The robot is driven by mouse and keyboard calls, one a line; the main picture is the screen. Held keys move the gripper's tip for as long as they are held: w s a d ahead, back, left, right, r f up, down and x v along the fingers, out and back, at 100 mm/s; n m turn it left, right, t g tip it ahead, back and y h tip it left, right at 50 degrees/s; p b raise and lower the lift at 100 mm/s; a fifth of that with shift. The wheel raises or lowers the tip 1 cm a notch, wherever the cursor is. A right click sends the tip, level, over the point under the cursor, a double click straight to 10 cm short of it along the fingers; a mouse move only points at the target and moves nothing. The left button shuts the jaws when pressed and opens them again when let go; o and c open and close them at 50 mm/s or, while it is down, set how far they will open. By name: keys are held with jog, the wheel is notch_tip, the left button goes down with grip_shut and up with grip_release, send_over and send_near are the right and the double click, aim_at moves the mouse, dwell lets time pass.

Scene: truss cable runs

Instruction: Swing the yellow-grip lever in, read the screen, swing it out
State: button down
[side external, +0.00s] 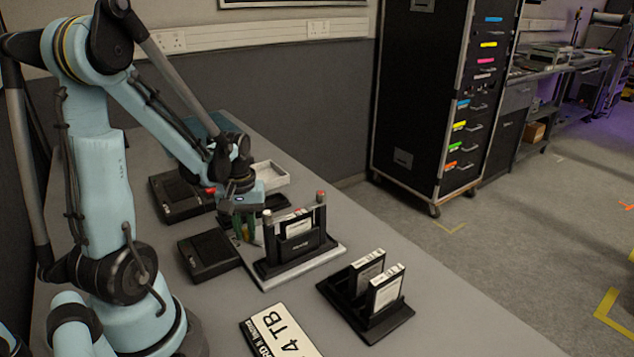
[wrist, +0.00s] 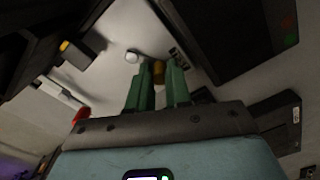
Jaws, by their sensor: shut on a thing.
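My gripper (side external: 243,226) has green fingers and is behind the left end of a black cartridge holder (side external: 295,262) in the side view. In the wrist view my gripper (wrist: 158,82) is shut on a yellow-brown grip (wrist: 158,70), which appears to be the yellow-grip lever. The fingers hide most of it, and I cannot tell how far it is swung. The white knob (wrist: 132,57) shows beside my fingertips. I cannot make out a readable screen on the equipment.
Black boxes (side external: 208,254) lie left of the holder, with a white tray (side external: 268,176) behind. Bare bench (side external: 455,325) lies to the right.

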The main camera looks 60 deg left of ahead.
aim_at(245, 231)
jog(key=shift+s+d+n, duration=0.2)
jog(key=shift+s+n, duration=0.05)
jog(key=shift+n, duration=0.65)
jog(key=c, duration=1.1)
grip_release()
jog(key=shift+o, duration=0.2)
jog(key=shift+r, duration=0.1)
notch_tip(245, 231, up, 12)
